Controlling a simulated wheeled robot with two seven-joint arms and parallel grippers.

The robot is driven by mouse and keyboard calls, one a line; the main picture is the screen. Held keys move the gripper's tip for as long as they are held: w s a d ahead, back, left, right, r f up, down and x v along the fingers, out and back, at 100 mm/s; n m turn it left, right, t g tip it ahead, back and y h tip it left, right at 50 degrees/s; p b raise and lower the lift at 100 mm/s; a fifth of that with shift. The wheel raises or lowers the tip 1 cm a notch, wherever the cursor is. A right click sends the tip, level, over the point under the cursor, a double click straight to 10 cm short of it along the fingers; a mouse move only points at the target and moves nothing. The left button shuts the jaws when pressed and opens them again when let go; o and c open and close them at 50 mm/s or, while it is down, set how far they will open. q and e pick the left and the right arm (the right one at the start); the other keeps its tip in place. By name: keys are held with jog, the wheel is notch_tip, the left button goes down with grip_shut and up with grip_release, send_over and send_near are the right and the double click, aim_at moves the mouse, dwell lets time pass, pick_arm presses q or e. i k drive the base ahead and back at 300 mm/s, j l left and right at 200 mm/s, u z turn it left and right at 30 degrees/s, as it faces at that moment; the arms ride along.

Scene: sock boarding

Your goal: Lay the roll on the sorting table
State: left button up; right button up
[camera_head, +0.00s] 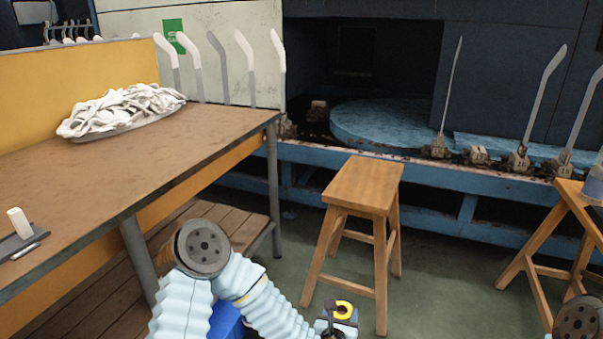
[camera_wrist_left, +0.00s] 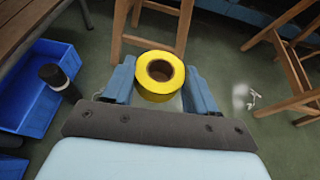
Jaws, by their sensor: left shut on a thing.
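The yellow roll (camera_head: 344,308) is low in the head view, in front of the wooden stool. My left gripper (camera_head: 336,322) is shut on it. In the left wrist view the roll (camera_wrist_left: 160,91) sits between the two blue fingers of this gripper (camera_wrist_left: 161,84), its round hole facing the camera. The brown-topped table (camera_head: 165,145), which I take for the sorting table, stands at the left, apart from the roll and higher. My right gripper is not in view; only part of my right arm shows at the bottom right corner.
A heap of white socks (camera_head: 122,108) lies on the table's far part, with a small white item (camera_head: 19,222) near its left end. The wooden stool (camera_head: 362,185) has a bare seat. A blue crate (camera_wrist_left: 38,95) with a dark cylinder stands on the floor. Much of the tabletop is clear.

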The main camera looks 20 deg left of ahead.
aim_at(95, 190)
jog(key=i+l+u, duration=0.1)
jog(key=i+u, duration=0.15)
jog(key=u, duration=0.2)
jog(key=i+l+u, duration=0.15)
jog(key=u, duration=0.25)
jog(key=i+l+u, duration=0.2)
jog(key=u, duration=0.25)
jog(key=i+l+u, duration=0.15)
jog(key=l+u, duration=0.25)
jog(key=i+l+u, duration=0.15)
jog(key=u, duration=0.3)
